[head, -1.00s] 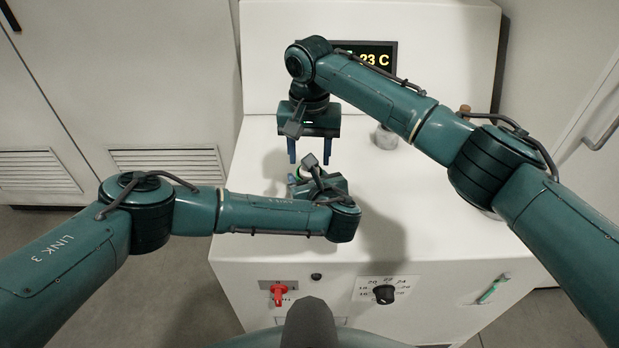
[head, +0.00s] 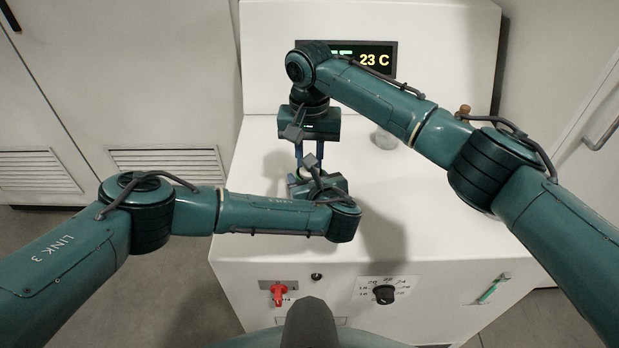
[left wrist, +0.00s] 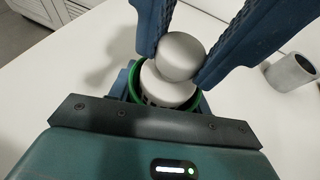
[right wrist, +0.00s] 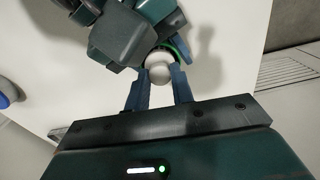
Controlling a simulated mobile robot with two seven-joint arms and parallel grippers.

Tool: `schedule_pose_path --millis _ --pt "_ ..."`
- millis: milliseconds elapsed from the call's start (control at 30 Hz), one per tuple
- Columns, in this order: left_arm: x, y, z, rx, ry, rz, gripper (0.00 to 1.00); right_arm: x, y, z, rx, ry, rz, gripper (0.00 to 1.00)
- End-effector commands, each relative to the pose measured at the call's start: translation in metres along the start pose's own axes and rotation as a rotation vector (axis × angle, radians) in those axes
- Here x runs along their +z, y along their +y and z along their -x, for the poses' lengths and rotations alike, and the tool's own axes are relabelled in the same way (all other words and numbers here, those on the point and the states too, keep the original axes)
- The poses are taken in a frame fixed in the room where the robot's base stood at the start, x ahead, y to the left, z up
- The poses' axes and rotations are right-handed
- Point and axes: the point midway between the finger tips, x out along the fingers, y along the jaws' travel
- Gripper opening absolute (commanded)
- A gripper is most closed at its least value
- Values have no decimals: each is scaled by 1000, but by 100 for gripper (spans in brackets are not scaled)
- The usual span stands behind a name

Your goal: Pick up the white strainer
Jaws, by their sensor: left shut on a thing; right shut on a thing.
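The white strainer (left wrist: 165,92) has a slotted body and a rounded grey-white knob (left wrist: 180,57). It sits inside a green-rimmed container (left wrist: 192,103). My left gripper (head: 299,181) is shut around this container low over the white worktop, mostly hidden by its own wrist in the head view. My right gripper (head: 309,161) points down from above, its two blue fingers shut on opposite sides of the knob. In the right wrist view the strainer's knob (right wrist: 158,71) shows between the fingertips, with part of the green rim (right wrist: 179,46) beyond.
A grey hollow cylinder (left wrist: 290,74) stands on the worktop (head: 430,215), also seen in the head view (head: 384,138). A brown-topped object (head: 463,112) is partly behind my right arm. The front panel has a red switch (head: 279,293) and black dial (head: 385,295). The worktop's right front is clear.

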Motion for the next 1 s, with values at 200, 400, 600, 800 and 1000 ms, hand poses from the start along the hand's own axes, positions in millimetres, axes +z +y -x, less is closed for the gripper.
schedule_pose_path --millis 200,400,600,800,1000 --pt "0 0 0 0 1 0 26 0 0 1 -1 1 0 0" --pt "0 0 0 0 1 0 26 0 0 9 -2 2 1 0" --pt "0 0 0 0 1 0 26 -1 -1 47 -2 5 1 0" --pt "-1 0 0 0 1 -1 26 0 -1 83 -2 3 1 0" --pt "-1 0 0 0 1 -1 26 0 0 100 0 1 0 0"
